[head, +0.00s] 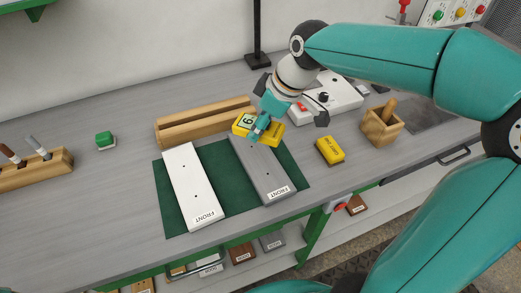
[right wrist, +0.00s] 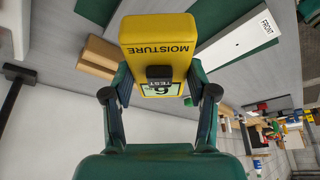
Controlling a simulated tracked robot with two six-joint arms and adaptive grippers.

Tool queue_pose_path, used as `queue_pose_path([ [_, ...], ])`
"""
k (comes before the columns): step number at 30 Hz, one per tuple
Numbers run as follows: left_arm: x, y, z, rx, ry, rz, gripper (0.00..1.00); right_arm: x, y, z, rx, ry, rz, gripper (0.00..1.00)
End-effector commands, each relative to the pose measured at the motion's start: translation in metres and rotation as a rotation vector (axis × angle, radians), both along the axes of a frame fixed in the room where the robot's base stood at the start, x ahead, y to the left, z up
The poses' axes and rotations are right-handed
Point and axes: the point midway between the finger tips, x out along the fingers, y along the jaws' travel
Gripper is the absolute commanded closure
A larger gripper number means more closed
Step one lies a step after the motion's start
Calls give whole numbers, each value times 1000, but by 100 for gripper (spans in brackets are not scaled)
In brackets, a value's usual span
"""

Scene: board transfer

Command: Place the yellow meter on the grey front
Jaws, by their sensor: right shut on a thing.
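The grey front (head: 262,172) lies on a green mat (head: 218,170), right of a white front (head: 193,188). Both are flat panels marked FRONT at their near ends. My right gripper (head: 264,126) is over the far end of the grey front, shut on the yellow meter (head: 276,136). In the right wrist view the meter (right wrist: 158,30), lettered MOISTURE and with a small screen, sits between both fingers (right wrist: 160,88). I cannot tell whether the meter touches the grey front. The white front (right wrist: 238,38) also shows there. My left gripper is not in view.
A second yellow device (head: 330,151) lies on the bench right of the mat. A wooden box (head: 382,128) stands beyond it. A wooden rail (head: 190,130) lies behind the mat. A green block (head: 105,140) and a wooden tool rack (head: 35,172) stand at left.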

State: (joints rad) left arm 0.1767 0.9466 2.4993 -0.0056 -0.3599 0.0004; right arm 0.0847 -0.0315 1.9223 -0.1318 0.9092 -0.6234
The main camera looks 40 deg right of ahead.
Motion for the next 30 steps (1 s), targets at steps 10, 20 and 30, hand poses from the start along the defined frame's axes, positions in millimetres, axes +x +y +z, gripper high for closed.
queue_pose_path([
  [10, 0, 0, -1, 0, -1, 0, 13, 1, 0, -56, 0, -1, 2, 90],
  [20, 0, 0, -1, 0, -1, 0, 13, 1, 2, -94, 1, 2, 4, 90],
  [30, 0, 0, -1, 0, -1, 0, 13, 2, 2, -100, 0, -2, 5, 90],
])
